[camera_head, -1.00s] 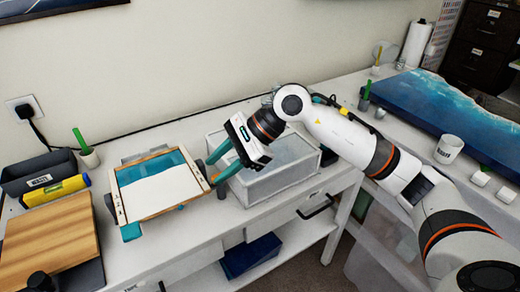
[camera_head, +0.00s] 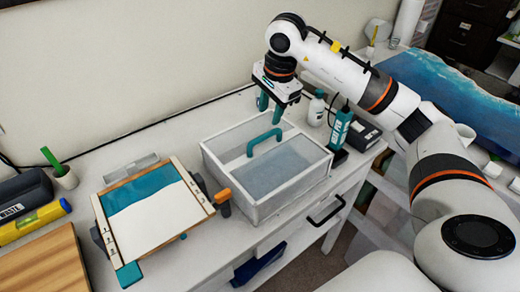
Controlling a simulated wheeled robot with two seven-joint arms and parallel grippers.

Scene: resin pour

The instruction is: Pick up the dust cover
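The dust cover (camera_head: 292,187) is a clear, box-shaped cover with pale edges, standing on the white table in the middle of the head view. A teal handle (camera_head: 264,142) arches over its top. My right gripper (camera_head: 270,107) is above the far side of the cover, with its teal fingers pointing down. The fingers are apart with nothing between them, and they appear clear of the handle. My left gripper is not in view.
A wood-edged panel with teal and white resin (camera_head: 150,216) lies left of the cover, with an orange-tipped clamp (camera_head: 222,198) between them. A teal bottle (camera_head: 341,128) and a white bottle (camera_head: 316,108) stand behind right. A yellow level (camera_head: 32,222) lies far left.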

